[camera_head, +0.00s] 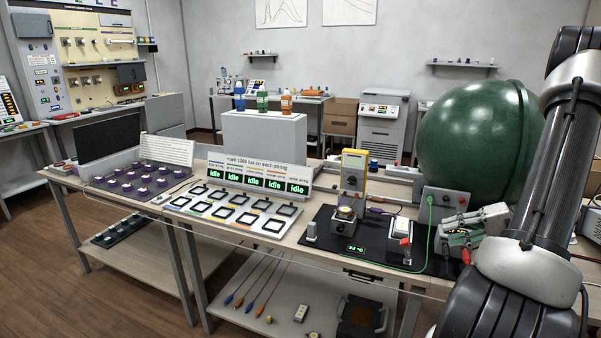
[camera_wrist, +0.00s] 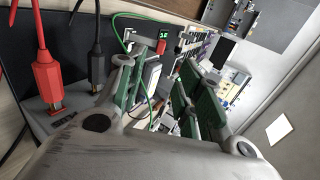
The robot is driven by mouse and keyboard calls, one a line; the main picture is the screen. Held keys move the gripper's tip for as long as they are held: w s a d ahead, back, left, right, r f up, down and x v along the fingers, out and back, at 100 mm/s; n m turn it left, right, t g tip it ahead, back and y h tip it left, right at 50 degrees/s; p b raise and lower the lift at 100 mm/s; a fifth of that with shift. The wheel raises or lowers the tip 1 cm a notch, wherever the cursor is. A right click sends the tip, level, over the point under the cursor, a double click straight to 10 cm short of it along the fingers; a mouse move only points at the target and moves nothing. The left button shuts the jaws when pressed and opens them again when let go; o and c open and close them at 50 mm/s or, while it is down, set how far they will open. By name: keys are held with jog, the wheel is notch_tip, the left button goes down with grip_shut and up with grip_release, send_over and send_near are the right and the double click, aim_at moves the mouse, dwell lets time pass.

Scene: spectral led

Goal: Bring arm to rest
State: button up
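My arm (camera_head: 545,175) reaches down the right side of the head view, with its lower joint close to the camera. My gripper (camera_head: 452,229) is over the right end of the bench, beside a grey box with plugs (camera_head: 447,200). In the wrist view, my gripper (camera_wrist: 168,76) shows two green-padded fingers standing apart, with nothing seen held between them. Red (camera_wrist: 52,80) and black (camera_wrist: 96,62) plugs are near the left finger; whether they touch it cannot be told.
The bench (camera_head: 290,238) holds a black mat (camera_head: 325,237), a yellow meter (camera_head: 353,170), a tray of square frames (camera_head: 235,212) and idle displays (camera_head: 255,180). A large green sphere (camera_head: 478,135) stands behind my gripper. A green cable (camera_head: 428,240) runs over the mat. Open floor is at left.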

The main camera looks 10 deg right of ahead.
jog(key=s+a+m+g+h, duration=0.25)
jog(key=s+g, duration=0.25)
jog(key=s, duration=0.5)
jog(key=s+a+r+n+t+h, duration=0.1)
jog(key=a+r+n+h, duration=0.3)
jog(key=a+r, duration=0.4)
jog(key=s+a+r+n+t+h, duration=0.1)
jog(key=s+a+r+n+h, duration=0.2)
jog(key=a+r+n, duration=0.2)
jog(key=a+r, duration=0.3)
jog(key=r, duration=0.4)
jog(key=shift+s+a+r+t+h, duration=0.15)
jog(key=shift+s+r+t+h, duration=0.15)
jog(key=shift+s+h, duration=0.05)
jog(key=shift+n, duration=0.25)
